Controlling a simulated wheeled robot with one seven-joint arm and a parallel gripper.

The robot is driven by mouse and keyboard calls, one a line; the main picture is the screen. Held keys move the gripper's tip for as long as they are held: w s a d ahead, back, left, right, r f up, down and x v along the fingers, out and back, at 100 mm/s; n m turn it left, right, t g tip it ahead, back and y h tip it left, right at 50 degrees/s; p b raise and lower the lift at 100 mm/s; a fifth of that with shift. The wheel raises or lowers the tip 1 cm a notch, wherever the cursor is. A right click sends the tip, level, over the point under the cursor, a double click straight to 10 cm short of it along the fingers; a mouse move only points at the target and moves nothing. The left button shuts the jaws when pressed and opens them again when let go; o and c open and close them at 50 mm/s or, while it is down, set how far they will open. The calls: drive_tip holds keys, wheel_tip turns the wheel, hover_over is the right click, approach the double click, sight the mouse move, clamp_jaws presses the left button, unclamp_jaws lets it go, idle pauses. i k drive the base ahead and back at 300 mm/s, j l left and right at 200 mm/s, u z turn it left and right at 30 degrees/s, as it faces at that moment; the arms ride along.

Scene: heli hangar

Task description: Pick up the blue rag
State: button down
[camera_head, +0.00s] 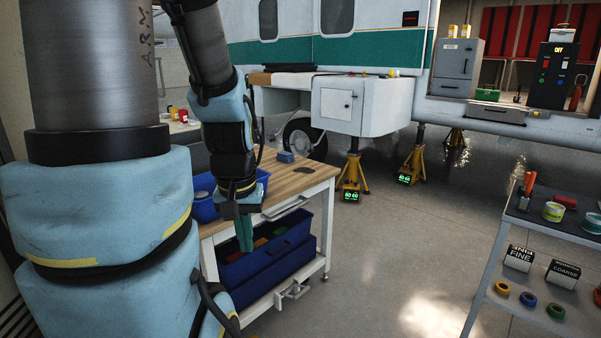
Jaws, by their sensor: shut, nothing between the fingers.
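A small blue item (286,156) lies at the far end of the wooden workbench top (293,178). It may be the blue rag, but it is too small to tell if it is cloth. My gripper (244,246) points down in front of the bench's near side, left of and nearer than the blue item, and apart from it. Its teal fingers are together with nothing seen between them. My arm hides the left part of the bench.
A blue bin (205,208) sits on the bench's left end, partly behind my arm. A larger dark blue crate (262,278) stands on the lower shelf. A grey shelf cart (500,240) stands at the right. The floor (385,250) between is clear.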

sight(287, 157)
drive_tip(key=i+l+u, duration=0.45)
drive_tip(key=l, duration=0.5)
drive_tip(key=i+l+u, duration=0.25)
drive_tip(key=l+u, duration=0.2)
drive_tip(key=l, duration=0.55)
drive_tip(key=i+l+u, duration=0.1)
drive_tip(key=l+u, duration=0.35)
drive_tip(key=l, duration=0.6)
drive_tip(key=k+l+u, duration=0.1)
drive_tip(key=l+u, duration=0.35)
drive_tip(key=l, duration=0.65)
